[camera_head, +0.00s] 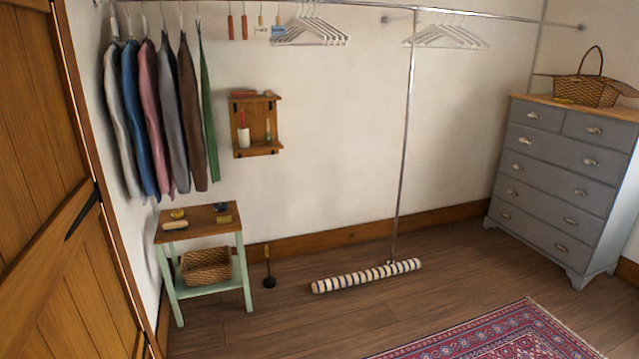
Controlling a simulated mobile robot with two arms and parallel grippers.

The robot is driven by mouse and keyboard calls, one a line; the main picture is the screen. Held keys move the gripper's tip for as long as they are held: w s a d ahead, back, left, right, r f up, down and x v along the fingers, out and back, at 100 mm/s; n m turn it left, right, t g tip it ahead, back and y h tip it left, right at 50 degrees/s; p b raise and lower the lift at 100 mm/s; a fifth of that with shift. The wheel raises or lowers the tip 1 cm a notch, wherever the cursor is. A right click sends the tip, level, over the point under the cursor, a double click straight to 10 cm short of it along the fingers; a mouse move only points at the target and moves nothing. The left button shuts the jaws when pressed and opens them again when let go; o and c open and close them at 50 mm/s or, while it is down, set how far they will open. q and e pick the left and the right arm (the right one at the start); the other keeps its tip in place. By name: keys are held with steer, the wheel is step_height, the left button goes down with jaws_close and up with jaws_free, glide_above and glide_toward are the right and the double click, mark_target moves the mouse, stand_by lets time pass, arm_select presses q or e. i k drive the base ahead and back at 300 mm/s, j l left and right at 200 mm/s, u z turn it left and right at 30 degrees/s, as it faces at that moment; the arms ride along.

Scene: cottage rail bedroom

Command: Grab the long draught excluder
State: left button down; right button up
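The long draught excluder (366,276) is a striped roll in cream, dark blue and tan. It lies on the wooden floor near the back wall, slightly slanted, its right end farther back. The foot of a thin metal pole meets the floor close behind its right part; I cannot tell whether they touch. Neither of my grippers shows in the head view.
A green-legged side table (201,222) with a basket stands left, beside a wooden door (50,200). The metal pole (405,140) rises to the clothes rail. A grey dresser (560,185) stands right. A patterned rug (500,340) lies in front; bare floor surrounds the excluder.

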mark_target(326, 286)
steer(key=i+z, duration=0.3)
steer(key=i, duration=0.9)
